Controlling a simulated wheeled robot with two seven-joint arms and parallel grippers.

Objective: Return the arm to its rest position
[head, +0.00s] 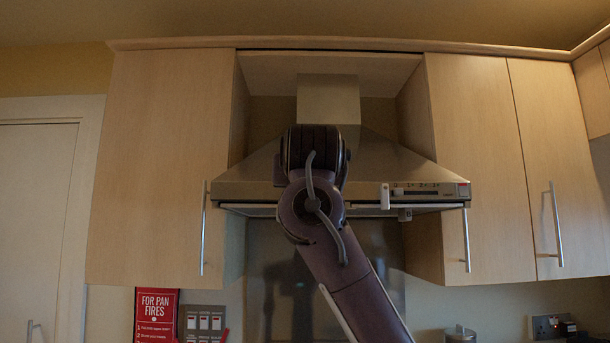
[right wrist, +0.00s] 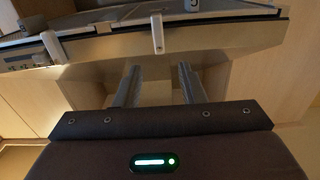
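My right arm (head: 345,270) rises from the bottom of the head view and bends in front of the range hood (head: 265,178). Its gripper is hidden behind the arm there. In the right wrist view my right gripper (right wrist: 158,84) shows two grey fingers well apart with nothing between them. The underside edge of the hood (right wrist: 220,42) runs across the top of that view, beyond the fingertips. A small pale tab (right wrist: 157,33) on the hood lines up with the gap between the fingers. My left arm and gripper are not in view.
Wooden wall cabinets with bar handles flank the hood, one on the left (head: 160,165) and others on the right (head: 475,160). A red pan fire sign (head: 156,315) and a switch panel (head: 203,322) are on the wall below. A white door (head: 38,215) stands far left.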

